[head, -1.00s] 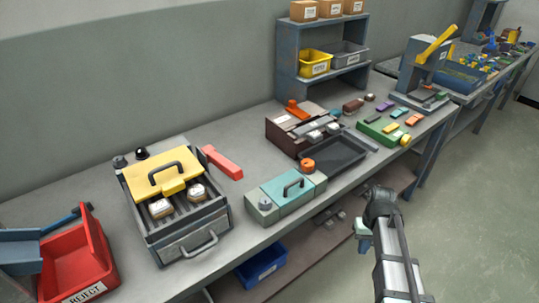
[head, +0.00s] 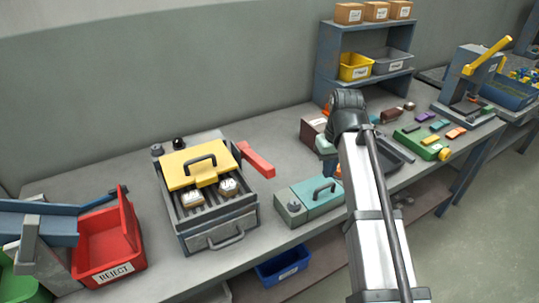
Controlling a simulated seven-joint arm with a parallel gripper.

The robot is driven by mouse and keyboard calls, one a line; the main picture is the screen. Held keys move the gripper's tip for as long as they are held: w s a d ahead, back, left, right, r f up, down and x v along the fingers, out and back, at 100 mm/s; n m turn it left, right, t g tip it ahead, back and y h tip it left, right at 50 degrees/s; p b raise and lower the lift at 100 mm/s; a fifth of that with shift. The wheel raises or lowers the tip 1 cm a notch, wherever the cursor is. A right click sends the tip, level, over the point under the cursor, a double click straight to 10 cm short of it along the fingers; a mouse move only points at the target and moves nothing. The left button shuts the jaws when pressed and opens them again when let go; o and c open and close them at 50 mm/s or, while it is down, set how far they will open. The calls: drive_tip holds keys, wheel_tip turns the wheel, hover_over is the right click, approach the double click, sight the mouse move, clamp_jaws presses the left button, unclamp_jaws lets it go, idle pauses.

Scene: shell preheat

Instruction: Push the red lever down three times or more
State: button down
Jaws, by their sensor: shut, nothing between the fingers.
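The red lever (head: 257,160) sticks out at the back right of a grey heater box with a yellow lid (head: 193,167). It slopes down toward the right and nothing touches it. My gripper (head: 326,148) is in front of the brown machine, to the right of the lever and clearly apart from it. It is shut and empty. My own wrist and forearm cover most of it, so its fingertips are hard to make out.
Two white-topped parts lie in the heater's slots (head: 193,197). A teal box (head: 308,199) stands between heater and arm. A red REJECT bin (head: 108,245) is at left. A shelf (head: 328,60) stands at the back. The bench behind the lever is clear.

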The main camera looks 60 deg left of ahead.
drive_tip(key=s+a+r+n, duration=0.1)
drive_tip(key=s+a+r, duration=0.1)
drive_tip(key=s+r, duration=0.5)
drive_tip(key=s+a+r+n+y, duration=0.1)
drive_tip(key=s+a+r+n, duration=0.1)
drive_tip(key=s+r, duration=0.6)
wheel_tip(320, 180, up, 5)
drive_tip(key=shift+a+f, duration=0.1)
drive_tip(key=shift+a, duration=0.65)
hover_over(268, 166)
wheel_tip(268, 166, down, 12)
drive_tip(key=shift+d+f, duration=0.25)
drive_tip(key=shift+f, duration=0.65)
